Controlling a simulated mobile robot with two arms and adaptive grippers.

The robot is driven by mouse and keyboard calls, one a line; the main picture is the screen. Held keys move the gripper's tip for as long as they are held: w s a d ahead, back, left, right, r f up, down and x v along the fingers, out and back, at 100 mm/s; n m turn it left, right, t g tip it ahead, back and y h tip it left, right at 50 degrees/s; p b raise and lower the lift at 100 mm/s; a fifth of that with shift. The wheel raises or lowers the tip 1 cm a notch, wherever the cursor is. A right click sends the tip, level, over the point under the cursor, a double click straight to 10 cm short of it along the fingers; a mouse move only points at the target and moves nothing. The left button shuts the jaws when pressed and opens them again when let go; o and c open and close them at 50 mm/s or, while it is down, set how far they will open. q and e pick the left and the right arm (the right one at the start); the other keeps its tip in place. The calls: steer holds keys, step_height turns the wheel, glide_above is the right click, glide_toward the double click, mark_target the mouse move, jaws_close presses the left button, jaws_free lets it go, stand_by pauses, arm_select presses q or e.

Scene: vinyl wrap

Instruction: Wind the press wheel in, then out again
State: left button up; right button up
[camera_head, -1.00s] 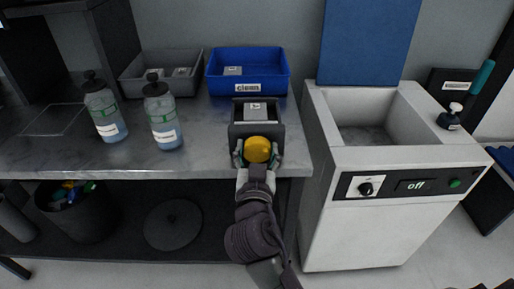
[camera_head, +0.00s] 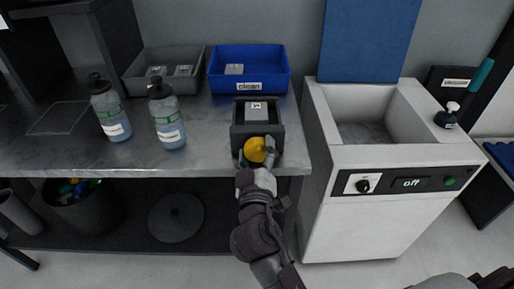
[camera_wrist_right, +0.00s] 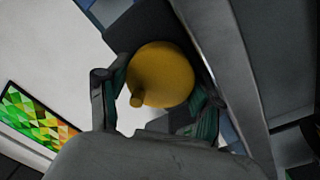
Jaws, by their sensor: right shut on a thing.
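The press (camera_head: 238,133) is a small dark box near the front edge of the steel bench, with a grey block (camera_head: 256,112) in its top. Its yellow press wheel (camera_head: 254,147) faces the front. My right gripper (camera_head: 258,157) is shut on the wheel, one finger on each side, and its wrist is tilted. In the right wrist view the wheel (camera_wrist_right: 168,72) sits between the fingers (camera_wrist_right: 158,98), with a small yellow knob standing out at its lower left. The far side of the wheel is hidden. My left gripper is not in view.
A blue bin (camera_head: 248,88) labelled "clean" and a grey bin (camera_head: 135,80) with blocks stand behind. Two bottles (camera_head: 167,118) (camera_head: 110,112) stand left of the press. A white sink unit (camera_head: 360,220) reading "off" is close on the right. The bench front between is clear.

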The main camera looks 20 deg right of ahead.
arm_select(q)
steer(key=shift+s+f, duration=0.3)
arm_select(e)
steer(key=shift+r+n, duration=0.1)
steer(key=shift+n, duration=0.2)
steer(key=o, duration=1.1)
steer(key=shift+o, duration=0.2)
steer(key=shift+s+a+f, duration=0.15)
steer(key=shift+s+f, duration=0.05)
steer(key=shift+s, duration=0.05)
steer(key=v, duration=0.7)
steer(key=shift+s+r, duration=0.15)
steer(key=shift+s, duration=0.1)
